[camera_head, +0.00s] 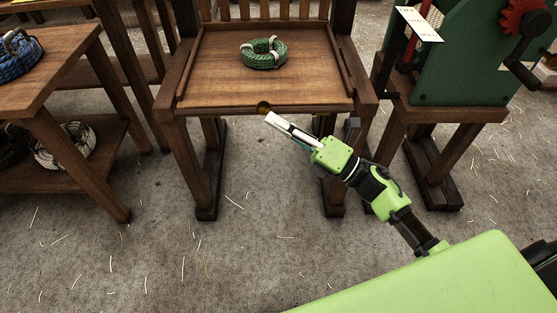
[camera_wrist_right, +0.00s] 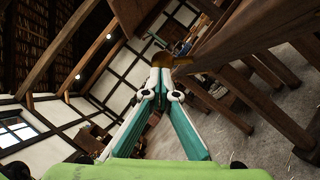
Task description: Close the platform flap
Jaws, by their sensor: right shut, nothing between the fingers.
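The wooden platform (camera_head: 210,75) stands at the top centre of the head view, with a coil of green rope (camera_head: 263,53) lying on its board. A round brass knob (camera_head: 264,107) sits at the platform's front edge. I cannot make out a separate flap or how far it is open. My right gripper (camera_head: 269,117) is shut and empty, with its fingertips at or just below the knob. In the right wrist view the fingertips (camera_wrist_right: 161,62) meet beside the brass knob (camera_wrist_right: 182,60); whether they touch it is unclear. My left gripper is not in view.
A wooden table (camera_head: 45,85) with a blue rope coil (camera_head: 17,55) stands at the left, with a white coil (camera_head: 65,147) on its lower shelf. A green machine with a red gear (camera_head: 522,17) stands on a bench at the right. The floor in front is open.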

